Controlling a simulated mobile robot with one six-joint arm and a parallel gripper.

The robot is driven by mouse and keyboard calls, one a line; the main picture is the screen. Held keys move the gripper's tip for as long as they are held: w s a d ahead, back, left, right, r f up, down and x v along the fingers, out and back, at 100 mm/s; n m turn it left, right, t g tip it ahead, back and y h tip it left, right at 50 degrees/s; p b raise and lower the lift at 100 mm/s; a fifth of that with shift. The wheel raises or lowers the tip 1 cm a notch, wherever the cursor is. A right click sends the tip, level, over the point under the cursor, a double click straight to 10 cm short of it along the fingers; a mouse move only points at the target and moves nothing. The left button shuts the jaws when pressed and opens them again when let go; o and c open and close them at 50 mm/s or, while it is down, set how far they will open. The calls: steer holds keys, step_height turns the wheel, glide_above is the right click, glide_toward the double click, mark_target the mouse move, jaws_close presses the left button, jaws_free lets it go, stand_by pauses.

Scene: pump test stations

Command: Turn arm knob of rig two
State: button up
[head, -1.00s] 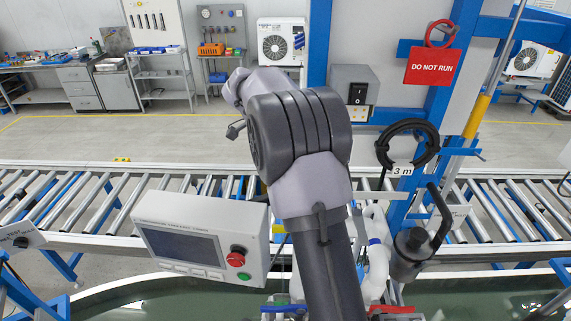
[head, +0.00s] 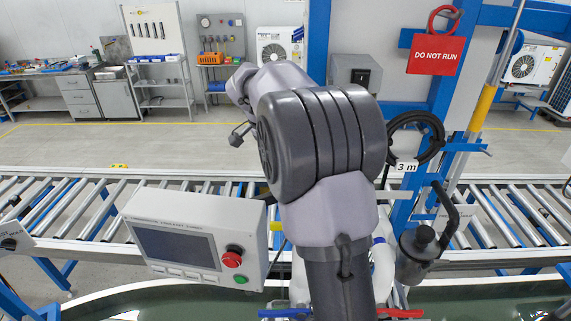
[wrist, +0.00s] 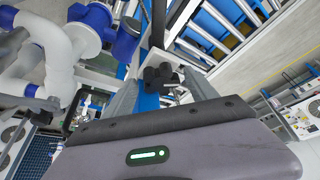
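In the wrist view my gripper (wrist: 160,90) has its two grey fingers apart. A small black knob-like part (wrist: 158,77) shows between and beyond them; I cannot tell whether they touch it or whether it is the arm knob. In the head view my arm hides my gripper. Black knobs sit on small pale panels at the left edge (head: 9,244) and right edge (head: 567,188); their labels are too small to read. A grey control box (head: 140,205) with a dark screen, red button (head: 232,257) and green button (head: 242,280) stands left of my arm.
A blue frame post (head: 317,40) carries a switch box (head: 345,70), a red DO NOT RUN tag (head: 436,54) and a coiled black hose (head: 432,150). A roller conveyor (head: 85,215) crosses behind. A dark green water tank (head: 480,295) lies in front.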

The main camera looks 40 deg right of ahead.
steer(key=shift+r, duration=0.1)
steer(key=p+v, duration=0.2)
steer(key=v, duration=1.5)
steer(key=shift+a+r, duration=0.1)
steer(key=shift+r, duration=0.05)
steer(key=shift+w, duration=0.1)
